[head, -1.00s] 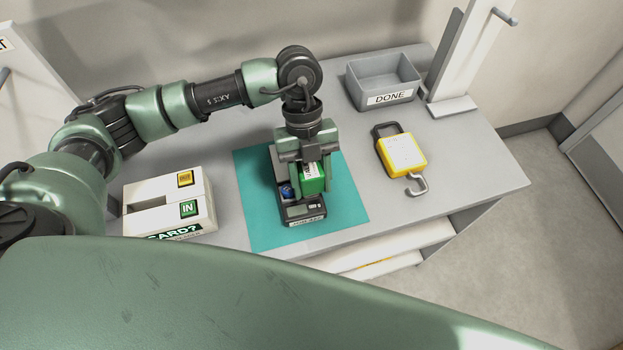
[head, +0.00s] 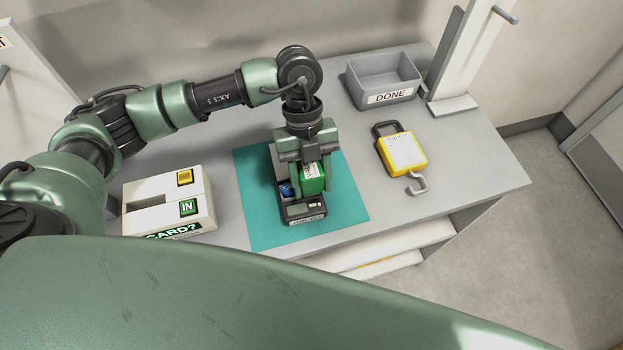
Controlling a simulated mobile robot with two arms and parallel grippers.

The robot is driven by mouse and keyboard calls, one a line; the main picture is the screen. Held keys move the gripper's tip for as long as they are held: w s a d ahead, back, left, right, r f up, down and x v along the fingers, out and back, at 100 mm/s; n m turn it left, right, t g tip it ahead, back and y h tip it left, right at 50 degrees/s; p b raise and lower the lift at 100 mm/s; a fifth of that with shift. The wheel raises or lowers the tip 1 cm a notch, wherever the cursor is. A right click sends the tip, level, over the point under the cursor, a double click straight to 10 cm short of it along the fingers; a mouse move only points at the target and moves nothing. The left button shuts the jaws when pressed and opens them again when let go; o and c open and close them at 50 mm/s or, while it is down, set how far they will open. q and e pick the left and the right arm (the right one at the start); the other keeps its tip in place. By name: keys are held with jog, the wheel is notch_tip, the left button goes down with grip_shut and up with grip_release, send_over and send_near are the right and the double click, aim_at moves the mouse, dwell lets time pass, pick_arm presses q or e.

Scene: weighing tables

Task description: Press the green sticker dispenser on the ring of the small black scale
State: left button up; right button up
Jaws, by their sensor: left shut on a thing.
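The small black scale (head: 304,211) lies on the teal mat (head: 262,229), its display end toward the front. The green sticker dispenser (head: 314,186) is between the fingers of my left gripper (head: 301,188), which points down over the scale. The gripper is shut on the dispenser. The dispenser is over the scale's right part; whether it touches the scale or its ring is hidden. A small blue patch (head: 286,190) shows on the scale to the left of the dispenser. My right gripper is not in view.
A white box (head: 150,190) with yellow and green labels stands left of the mat. A yellow hanging scale (head: 405,155) with a hook lies to the right. A grey bin marked DONE (head: 390,98) stands at the back right. The tabletop's right front is clear.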

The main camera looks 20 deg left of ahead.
aim_at(313, 179)
pick_arm(q)
jog(key=shift+r+p, duration=2.65)
jog(key=shift+r, duration=0.85)
